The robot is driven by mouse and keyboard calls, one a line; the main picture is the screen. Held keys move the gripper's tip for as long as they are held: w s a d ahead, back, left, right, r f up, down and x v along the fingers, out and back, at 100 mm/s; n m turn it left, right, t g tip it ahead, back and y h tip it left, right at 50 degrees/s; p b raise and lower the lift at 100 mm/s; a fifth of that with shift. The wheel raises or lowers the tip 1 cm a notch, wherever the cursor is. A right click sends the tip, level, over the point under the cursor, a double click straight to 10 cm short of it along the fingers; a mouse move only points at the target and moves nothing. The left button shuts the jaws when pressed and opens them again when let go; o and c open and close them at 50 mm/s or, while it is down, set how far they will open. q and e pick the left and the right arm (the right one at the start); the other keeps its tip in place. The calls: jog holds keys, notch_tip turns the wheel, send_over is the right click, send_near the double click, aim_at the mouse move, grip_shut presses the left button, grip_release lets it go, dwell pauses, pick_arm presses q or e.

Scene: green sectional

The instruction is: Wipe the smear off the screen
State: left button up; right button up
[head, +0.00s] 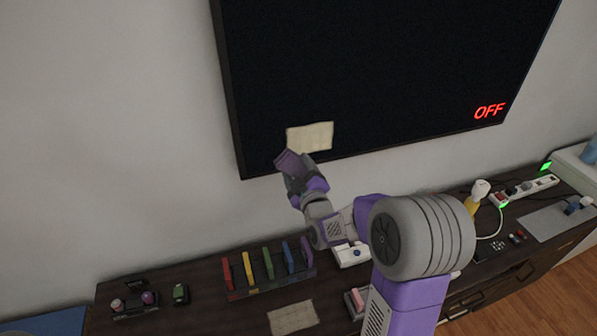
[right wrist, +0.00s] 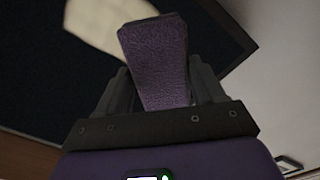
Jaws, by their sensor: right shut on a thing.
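The dark screen (head: 380,70) hangs on the wall and shows a red "OFF" at its lower right. A pale cream smear (head: 310,137) is on its lower left part, near the bottom edge; it also shows at the top left of the right wrist view (right wrist: 105,22). My right gripper (head: 299,174) is shut on a purple textured wiping pad (head: 290,161), which stands out between the fingers in the right wrist view (right wrist: 155,65). The pad is just below and left of the smear; I cannot tell whether it touches the screen. My left gripper is not in view.
A dark cabinet top (head: 210,277) runs below the screen. It bears a rack of several coloured upright items (head: 268,267), a cream mat (head: 293,317), a power strip (head: 525,190) and small items at left (head: 135,300). The wall left of the screen is bare.

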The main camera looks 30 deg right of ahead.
aim_at(299, 145)
jog(key=shift+x, duration=2.65)
jog(key=shift+b+x, duration=0.65)
jog(key=shift+x, duration=0.35)
jog(key=shift+d, duration=0.1)
jog(key=shift+s+d+b, duration=0.3)
jog(key=shift+d+b, duration=0.2)
jog(key=shift+d, duration=0.35)
jog(key=shift+s+d+b, duration=0.25)
jog(key=shift+d+b, duration=0.2)
jog(key=shift+d, duration=0.45)
